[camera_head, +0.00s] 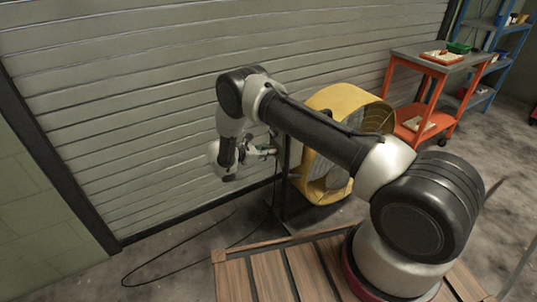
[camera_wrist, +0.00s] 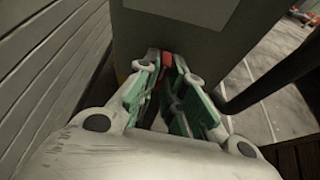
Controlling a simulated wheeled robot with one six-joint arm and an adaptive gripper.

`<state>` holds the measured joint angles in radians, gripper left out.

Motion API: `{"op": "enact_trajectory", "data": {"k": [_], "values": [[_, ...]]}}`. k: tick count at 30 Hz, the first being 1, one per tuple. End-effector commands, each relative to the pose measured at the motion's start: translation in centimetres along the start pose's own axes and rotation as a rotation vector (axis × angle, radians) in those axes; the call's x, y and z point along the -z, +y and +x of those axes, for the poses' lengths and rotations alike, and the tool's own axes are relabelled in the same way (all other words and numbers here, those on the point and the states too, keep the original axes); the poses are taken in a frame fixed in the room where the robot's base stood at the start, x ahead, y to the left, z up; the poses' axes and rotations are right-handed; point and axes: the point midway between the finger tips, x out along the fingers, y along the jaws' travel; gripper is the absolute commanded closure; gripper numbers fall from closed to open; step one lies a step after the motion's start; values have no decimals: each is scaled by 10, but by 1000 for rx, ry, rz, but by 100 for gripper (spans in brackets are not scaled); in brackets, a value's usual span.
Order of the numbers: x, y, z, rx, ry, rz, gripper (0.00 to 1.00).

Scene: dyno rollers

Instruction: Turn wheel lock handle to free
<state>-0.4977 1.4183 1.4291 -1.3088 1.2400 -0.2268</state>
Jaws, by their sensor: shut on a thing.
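A small red piece (camera_wrist: 167,62), seemingly the lock handle, shows between my fingertips in the wrist view. It is in front of a grey upright panel (camera_wrist: 205,52), and most of it is hidden by the fingers. My gripper (camera_wrist: 164,72), with green-lined fingers, is shut on it. In the head view my gripper (camera_head: 268,151) reaches the dark post (camera_head: 283,170) beside the yellow drum fan. The handle cannot be made out there, and I cannot tell its turn position.
The yellow drum fan (camera_head: 352,101) stands right of the post, partly behind my arm. A ribbed shutter wall (camera_head: 130,110) is close on the left. A black cable (camera_head: 160,268) lies on the floor. A red cart (camera_head: 437,58) and blue shelves (camera_head: 493,45) stand at the back right.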

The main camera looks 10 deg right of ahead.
Motion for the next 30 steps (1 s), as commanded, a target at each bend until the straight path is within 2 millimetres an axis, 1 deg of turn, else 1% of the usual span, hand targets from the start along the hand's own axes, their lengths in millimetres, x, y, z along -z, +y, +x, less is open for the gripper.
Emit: {"op": "enact_trajectory", "data": {"k": [9,22,23,24,26,27,30], "values": [[1,1,-1,31,2,-76,100],[1,1,-1,33,1,-86,100],[1,1,-1,33,1,-86,88],[1,1,-1,33,1,-86,80],[1,1,-1,33,1,-85,69],[1,1,0,34,1,-85,68],[0,1,0,34,0,-84,68]]}}
